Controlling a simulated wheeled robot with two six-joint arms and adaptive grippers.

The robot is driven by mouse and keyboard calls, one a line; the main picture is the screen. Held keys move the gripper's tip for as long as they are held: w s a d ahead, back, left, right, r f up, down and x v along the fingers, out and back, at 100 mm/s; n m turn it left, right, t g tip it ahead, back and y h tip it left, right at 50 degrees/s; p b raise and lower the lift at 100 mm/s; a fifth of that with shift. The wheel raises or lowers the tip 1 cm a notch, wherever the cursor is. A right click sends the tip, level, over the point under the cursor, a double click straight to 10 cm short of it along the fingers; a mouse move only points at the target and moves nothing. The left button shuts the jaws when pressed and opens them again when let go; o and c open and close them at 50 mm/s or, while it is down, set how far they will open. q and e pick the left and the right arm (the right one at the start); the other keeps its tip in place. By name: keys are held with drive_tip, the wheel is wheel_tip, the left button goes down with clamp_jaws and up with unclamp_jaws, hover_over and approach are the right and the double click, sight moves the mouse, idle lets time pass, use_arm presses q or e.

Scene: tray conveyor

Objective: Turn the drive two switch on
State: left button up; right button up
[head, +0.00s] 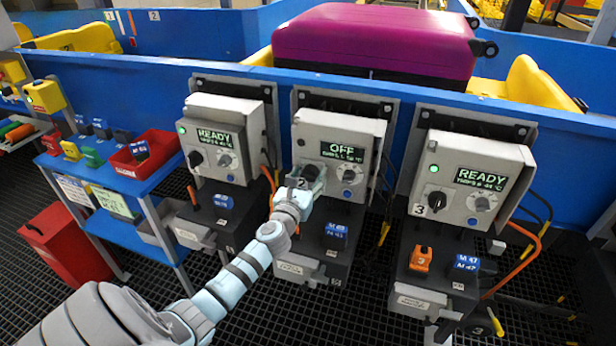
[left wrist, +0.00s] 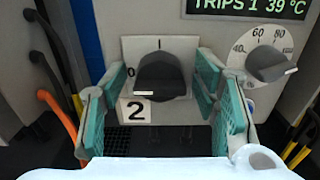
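The drive two box (head: 338,147) is the middle one of three, and its display (head: 343,152) reads OFF. Its black switch knob (left wrist: 162,75) shows in the left wrist view above a label "2" (left wrist: 135,111), with a "0" mark at its left and an "I" mark above it. My left gripper (head: 307,180) is at this switch. In the left wrist view its teal-padded fingers (left wrist: 165,82) are spread on either side of the knob, with gaps visible. My right gripper is not in view.
Boxes on the left (head: 215,140) and right (head: 470,180) show READY. A dial (left wrist: 268,64) sits right of the switch. Orange and black cables hang beside the boxes. A blue shelf (head: 145,185) stands at left, and a purple suitcase (head: 375,40) lies behind.

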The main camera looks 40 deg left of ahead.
use_arm(q)
drive_tip(key=c, duration=0.9)
drive_tip(key=shift+c, duration=0.2)
drive_tip(key=shift+d+m+p, duration=0.1)
drive_tip(key=shift+m+p, duration=0.85)
drive_tip(key=shift+m, duration=0.45)
drive_tip(key=m+p, duration=0.1)
drive_tip(key=m, duration=0.1)
drive_tip(key=shift+m, duration=0.3)
drive_tip(key=m+p, duration=0.2)
drive_tip(key=m, duration=0.4)
drive_tip(key=shift+d+f, duration=0.1)
drive_tip(key=shift+f, duration=0.05)
drive_tip(key=m+p, duration=0.2)
drive_tip(key=m, duration=0.4)
drive_tip(key=shift+f, duration=0.15)
drive_tip(key=shift+m, duration=0.4)
